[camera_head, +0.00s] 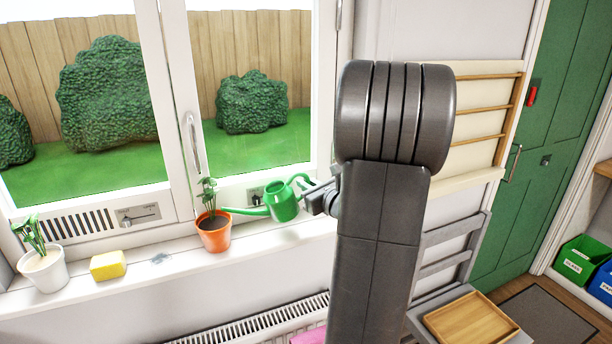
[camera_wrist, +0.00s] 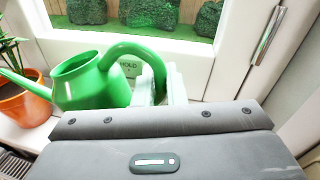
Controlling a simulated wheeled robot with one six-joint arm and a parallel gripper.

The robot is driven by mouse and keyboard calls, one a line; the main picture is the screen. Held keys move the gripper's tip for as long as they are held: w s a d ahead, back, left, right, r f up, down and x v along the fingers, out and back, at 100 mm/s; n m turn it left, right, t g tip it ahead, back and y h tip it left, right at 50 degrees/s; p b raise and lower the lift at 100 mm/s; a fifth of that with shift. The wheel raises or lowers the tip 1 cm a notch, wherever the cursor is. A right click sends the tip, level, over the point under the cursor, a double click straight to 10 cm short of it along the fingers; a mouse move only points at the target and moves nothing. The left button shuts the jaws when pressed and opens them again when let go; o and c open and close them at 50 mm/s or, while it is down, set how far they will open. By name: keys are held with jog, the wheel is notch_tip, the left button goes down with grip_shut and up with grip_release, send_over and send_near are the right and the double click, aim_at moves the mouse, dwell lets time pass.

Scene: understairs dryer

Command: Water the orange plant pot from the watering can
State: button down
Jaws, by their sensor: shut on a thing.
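The green watering can (camera_head: 284,203) is held at the windowsill, to the right of the orange plant pot (camera_head: 215,238). My gripper (camera_head: 309,192) is shut on the can's handle, which shows between the pale fingers in the wrist view (camera_wrist: 160,88). The can looks tilted, with its spout pointing left to the pot's rim, close to the plant's stem. Whether the tip touches the pot and whether water flows cannot be told. The pot stands upright with dark soil and a green plant.
A white pot (camera_head: 45,271) with a plant and a yellow sponge (camera_head: 108,265) sit on the sill (camera_head: 165,268) at the left. The window handle (camera_head: 192,145) and frame are close behind. A radiator (camera_head: 255,322) is below. A wooden tray (camera_head: 470,331) lies at lower right.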

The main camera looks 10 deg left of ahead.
notch_tip(320, 180, down, 5)
jog(key=m+b, duration=0.2)
jog(key=shift+f+b, duration=0.15)
jog(key=shift+b, duration=0.2)
jog(key=shift+s+a+f+m+t+y+b, duration=0.2)
jog(key=shift+f+m+t+y+b, duration=0.1)
jog(key=shift+f+m+b, duration=0.25)
jog(key=shift+f, duration=0.1)
jog(key=shift+s+d+r+p, duration=0.35)
jog(key=shift+s+d+r, duration=0.1)
jog(key=shift+s+d, duration=0.2)
jog(key=shift+s+d+r+p, duration=0.35)
jog(key=shift+s+d+r, duration=0.1)
jog(key=shift+s+d, duration=0.15)
jog(key=s+d+r+p, duration=0.1)
jog(key=s+d, duration=0.1)
jog(key=s+d+r, duration=0.1)
jog(key=d, duration=0.1)
jog(key=shift+s+r+p, duration=0.15)
jog(key=shift+s+p, duration=0.2)
jog(key=shift+s, duration=0.05)
